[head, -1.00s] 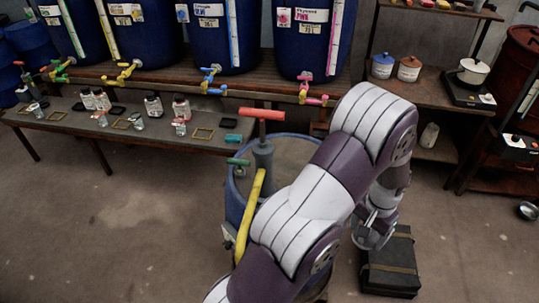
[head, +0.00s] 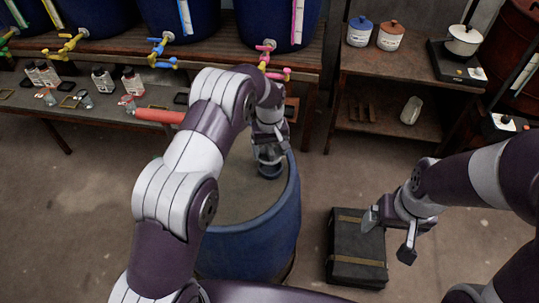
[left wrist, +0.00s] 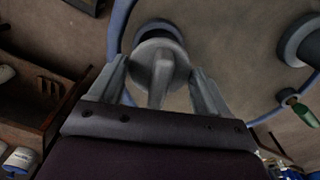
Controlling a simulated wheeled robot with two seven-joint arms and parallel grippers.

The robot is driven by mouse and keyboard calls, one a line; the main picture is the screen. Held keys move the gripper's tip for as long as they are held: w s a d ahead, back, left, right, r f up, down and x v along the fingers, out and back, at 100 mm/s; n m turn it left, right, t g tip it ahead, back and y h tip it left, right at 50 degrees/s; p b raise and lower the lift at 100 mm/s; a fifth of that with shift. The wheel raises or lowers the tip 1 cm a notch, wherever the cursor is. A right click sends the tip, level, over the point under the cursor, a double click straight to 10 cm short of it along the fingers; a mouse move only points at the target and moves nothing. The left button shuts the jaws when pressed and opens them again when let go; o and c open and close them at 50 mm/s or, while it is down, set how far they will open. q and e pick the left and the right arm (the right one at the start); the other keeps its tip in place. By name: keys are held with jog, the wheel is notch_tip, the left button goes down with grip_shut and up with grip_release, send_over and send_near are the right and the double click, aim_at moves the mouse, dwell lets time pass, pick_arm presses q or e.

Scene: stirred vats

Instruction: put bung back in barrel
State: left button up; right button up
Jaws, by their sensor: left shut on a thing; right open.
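My left gripper (head: 270,150) is over the far right part of the blue barrel's top (head: 250,245). It is shut on the bung (left wrist: 160,62), a pale grey round piece with an upright grip between the fingers in the left wrist view. A dark round opening (left wrist: 158,28) in the barrel top shows just beyond the bung, partly covered by it. I cannot tell whether the bung touches the top. My right gripper (head: 405,225) is open and empty, to the right of the barrel, near a black case.
The black case (head: 356,262) lies on the floor right of the barrel. A pump's red handle (head: 160,116) shows behind my left arm; its grey body (left wrist: 300,40) is in the left wrist view. A shelf (head: 395,75) with jars stands at the back right.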

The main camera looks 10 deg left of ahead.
aim_at(271, 146)
pick_arm(q)
jog(key=f, duration=0.4)
jog(key=shift+w+f+p, duration=0.15)
jog(key=shift+w+p, duration=0.1)
jog(key=shift+p, duration=0.15)
jog(key=shift+s+d, duration=0.1)
jog(key=o, duration=1)
notch_tip(271, 146, up, 10)
jog(key=shift+f+b, duration=0.15)
jog(key=shift+b, duration=0.85)
jog(key=s+a+r+m, duration=0.2)
jog(key=s+a+r, duration=0.1)
jog(key=s, duration=0.9)
jog(key=s+a+r+m+t, duration=0.1)
jog(key=s+a+r, duration=0.3)
jog(key=s, duration=0.9)
jog(key=shift+s+a+m, duration=0.15)
jog(key=shift+s+m, duration=0.05)
jog(key=shift+m, duration=0.7)
